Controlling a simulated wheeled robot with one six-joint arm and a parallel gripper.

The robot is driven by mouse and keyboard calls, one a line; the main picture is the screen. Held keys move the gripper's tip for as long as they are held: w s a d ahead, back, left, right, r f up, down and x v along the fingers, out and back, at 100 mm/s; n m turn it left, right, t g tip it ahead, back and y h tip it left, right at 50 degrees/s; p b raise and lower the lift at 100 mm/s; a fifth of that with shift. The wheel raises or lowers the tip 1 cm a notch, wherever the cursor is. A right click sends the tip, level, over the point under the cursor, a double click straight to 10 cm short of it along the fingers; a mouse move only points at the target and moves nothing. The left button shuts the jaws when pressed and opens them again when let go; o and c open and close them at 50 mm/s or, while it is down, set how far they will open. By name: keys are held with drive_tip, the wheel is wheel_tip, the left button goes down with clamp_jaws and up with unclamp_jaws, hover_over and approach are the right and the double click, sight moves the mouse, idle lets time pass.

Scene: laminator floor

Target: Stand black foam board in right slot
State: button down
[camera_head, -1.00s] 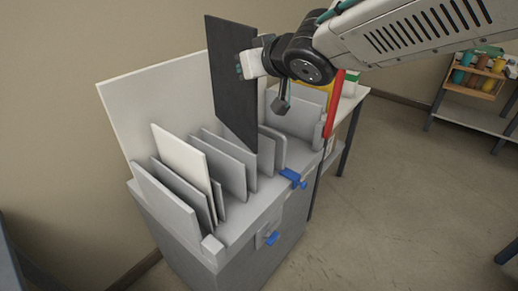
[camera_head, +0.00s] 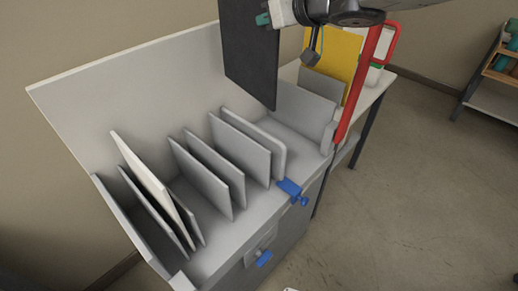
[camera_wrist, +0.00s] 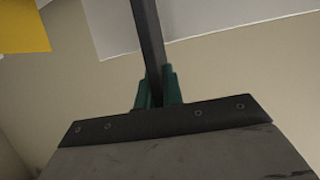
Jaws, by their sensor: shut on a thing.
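The black foam board (camera_head: 250,60) hangs upright in my gripper (camera_head: 266,18), its top cut off in the head view. My gripper is shut on its right edge. In the wrist view, the green fingertips (camera_wrist: 158,92) pinch the board (camera_wrist: 147,35), seen edge-on. The grey slotted rack (camera_head: 222,258) stands below. The board's lower corner appears over the rack's right part, behind the rightmost pair of dividers (camera_head: 262,135); its exact height above the rack floor is hard to tell. The right slot (camera_head: 298,128) looks empty.
A white board (camera_head: 140,165) leans in the rack's left part. Grey dividers (camera_head: 205,170) stand between. Blue clamps (camera_head: 291,190) sit on the front edge. A red upright bar (camera_head: 357,90), a yellow sheet (camera_head: 335,52) and a white table (camera_head: 370,95) are close on the right.

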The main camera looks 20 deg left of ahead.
wheel_tip(320, 180, down, 29)
drive_tip(key=s+n+g+y, duration=0.1)
drive_tip(key=n+g, duration=0.1)
idle(0.4)
drive_tip(key=shift+s, duration=0.1)
drive_tip(key=shift+f, duration=0.1)
drive_tip(key=c, duration=1.6)
unclamp_jaws()
drive_tip(key=shift+c, duration=0.2)
drive_tip(key=shift+o, duration=0.6)
